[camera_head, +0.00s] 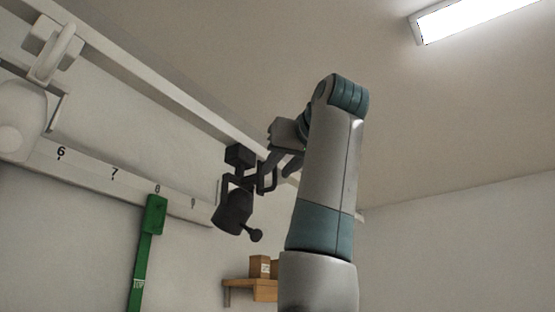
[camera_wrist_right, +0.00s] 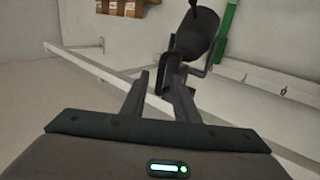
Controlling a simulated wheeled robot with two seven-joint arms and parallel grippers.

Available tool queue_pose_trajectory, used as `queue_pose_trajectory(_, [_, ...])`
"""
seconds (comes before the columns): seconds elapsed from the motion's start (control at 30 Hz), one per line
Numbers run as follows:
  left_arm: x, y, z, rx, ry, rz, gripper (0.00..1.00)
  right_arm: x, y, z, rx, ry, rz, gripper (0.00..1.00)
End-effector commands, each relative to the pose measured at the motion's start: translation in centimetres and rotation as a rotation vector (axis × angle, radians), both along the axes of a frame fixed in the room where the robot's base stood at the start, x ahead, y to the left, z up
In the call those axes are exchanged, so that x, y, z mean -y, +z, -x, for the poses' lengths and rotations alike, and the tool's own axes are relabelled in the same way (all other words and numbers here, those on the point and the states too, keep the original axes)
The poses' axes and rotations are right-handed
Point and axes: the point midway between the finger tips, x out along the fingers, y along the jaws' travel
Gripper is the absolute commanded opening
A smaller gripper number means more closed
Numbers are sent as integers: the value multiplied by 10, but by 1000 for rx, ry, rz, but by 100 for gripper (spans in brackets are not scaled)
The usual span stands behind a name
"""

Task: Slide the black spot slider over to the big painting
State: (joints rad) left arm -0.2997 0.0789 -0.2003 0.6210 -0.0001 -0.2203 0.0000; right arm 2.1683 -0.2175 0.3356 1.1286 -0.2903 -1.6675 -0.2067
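The black spot slider (camera_head: 234,208) hangs from the white overhead rail (camera_head: 190,104), with its lamp head tilted downward and a small knob below. A black loop handle (camera_head: 267,180) sticks out on its right side. My right gripper (camera_head: 275,165) is up at this handle. In the right wrist view the two fingers of my right gripper (camera_wrist_right: 158,76) stand apart with a gap between them. The black spot slider (camera_wrist_right: 198,36) is just beyond the right finger there; I cannot tell whether the fingers touch the handle. No painting shows. My left gripper is not in view.
A white spot slider (camera_head: 56,50) hangs on the rail at the far left. A wooden shelf (camera_head: 240,286) holds small boxes below. A ceiling light (camera_head: 470,15) is at upper right.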

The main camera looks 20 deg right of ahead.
Motion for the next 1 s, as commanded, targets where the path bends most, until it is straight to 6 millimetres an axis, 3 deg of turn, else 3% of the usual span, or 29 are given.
queue_pose_trajectory(0.13, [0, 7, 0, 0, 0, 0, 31, -1, 1, -10, 0, 0, 0, 28])
queue_pose_trajectory(0.47, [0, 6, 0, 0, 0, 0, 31, -1, -1, -11, 1, 0, 0, 28])
queue_pose_trajectory(0.6, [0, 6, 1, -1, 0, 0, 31, -1, 0, -11, 1, 0, 0, 0])
queue_pose_trajectory(1.0, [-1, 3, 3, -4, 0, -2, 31, 5, -1, -8, 2, -2, 0, 0])
